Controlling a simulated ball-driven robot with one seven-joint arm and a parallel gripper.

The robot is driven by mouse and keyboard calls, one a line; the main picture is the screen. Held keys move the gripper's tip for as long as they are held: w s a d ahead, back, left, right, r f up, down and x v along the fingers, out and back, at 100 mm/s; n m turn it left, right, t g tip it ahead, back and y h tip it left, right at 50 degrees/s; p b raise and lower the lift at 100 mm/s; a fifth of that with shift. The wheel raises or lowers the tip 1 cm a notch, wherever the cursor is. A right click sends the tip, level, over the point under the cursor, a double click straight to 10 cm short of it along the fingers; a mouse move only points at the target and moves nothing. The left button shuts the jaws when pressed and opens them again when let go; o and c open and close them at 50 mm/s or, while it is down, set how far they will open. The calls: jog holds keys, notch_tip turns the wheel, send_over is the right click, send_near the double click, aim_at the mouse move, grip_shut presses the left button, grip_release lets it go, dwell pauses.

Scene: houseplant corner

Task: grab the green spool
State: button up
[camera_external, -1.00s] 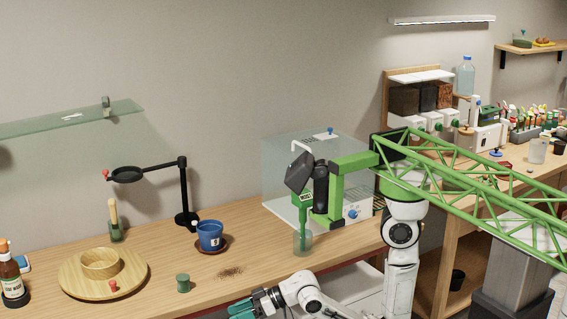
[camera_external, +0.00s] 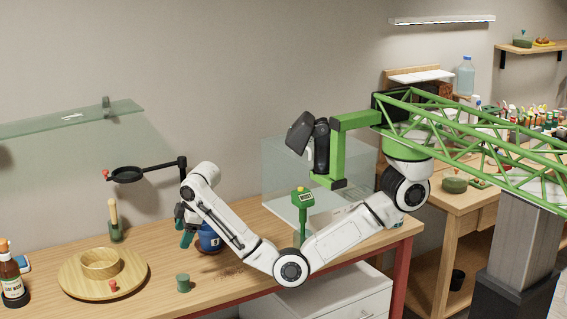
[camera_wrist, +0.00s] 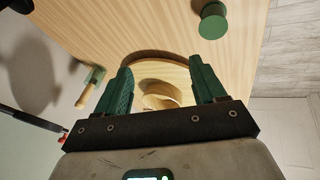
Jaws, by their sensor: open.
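The green spool (camera_external: 183,283) is a small dark green cylinder standing upright near the table's front edge. In the wrist view it shows at the top right (camera_wrist: 213,22), beyond and to the right of my fingers. My gripper (camera_external: 187,232) hangs above the table beside the blue mug, farther back than the spool, with its dark green fingers apart. In the wrist view the gripper (camera_wrist: 158,70) is open, and no object is held between the fingers.
A wooden plate (camera_external: 75,289) with a bowl (camera_external: 100,264) stands left of the spool. The blue mug (camera_external: 210,240) is partly hidden behind my arm. A black-armed stand (camera_external: 150,172) rises behind the gripper. Bare wood surrounds the spool.

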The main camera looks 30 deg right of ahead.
aim_at(183, 277)
jog(key=s+a+f+g, duration=0.1)
jog(key=f, duration=0.3)
jog(key=s+a+f+n+g+h+p, duration=0.1)
jog(key=s+f, duration=0.1)
jog(key=f, duration=0.2)
jog(key=s+a+f+n+g, duration=0.1)
jog(key=f+g, duration=0.1)
jog(key=f, duration=0.2)
jog(key=shift+s+a+f, duration=0.15)
jog(key=shift+a+f, duration=0.05)
jog(key=shift+f, duration=0.2)
jog(key=c, duration=1)
